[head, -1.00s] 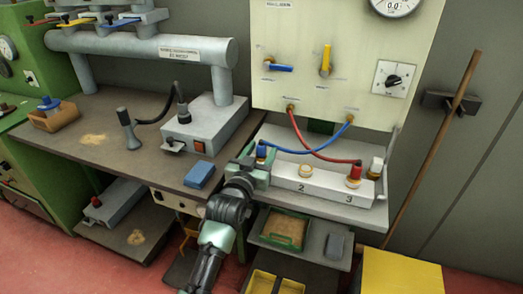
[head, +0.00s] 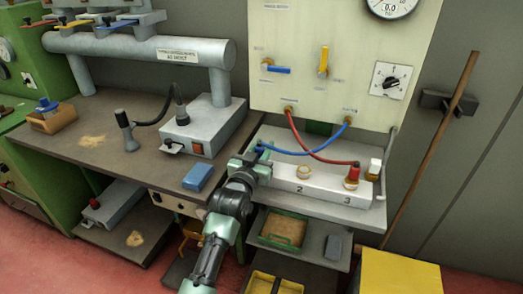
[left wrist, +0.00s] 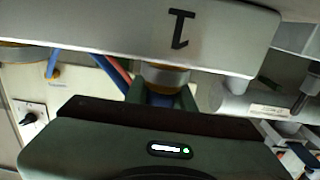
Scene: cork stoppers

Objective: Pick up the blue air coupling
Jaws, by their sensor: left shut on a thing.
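The blue air coupling (head: 260,149) is at the left end of the white manifold block, with a blue hose running from it. Only its top shows in the head view; my left gripper (head: 257,164) hides the rest. That gripper is shut on the coupling. In the left wrist view the picture is turned over: a bit of the blue coupling (left wrist: 163,98) shows beside a brass fitting (left wrist: 166,74), at the face marked 1. The gripper body (left wrist: 155,145) covers its other end. I cannot tell whether the coupling is apart from the fitting. My right gripper is not in view.
The manifold (head: 318,187) has an empty brass port at 2 and a red coupling (head: 352,174) at 3. The blue hose (head: 305,152) and a red hose (head: 310,148) cross just above it. A blue block (head: 198,176) lies on the bench left of my arm.

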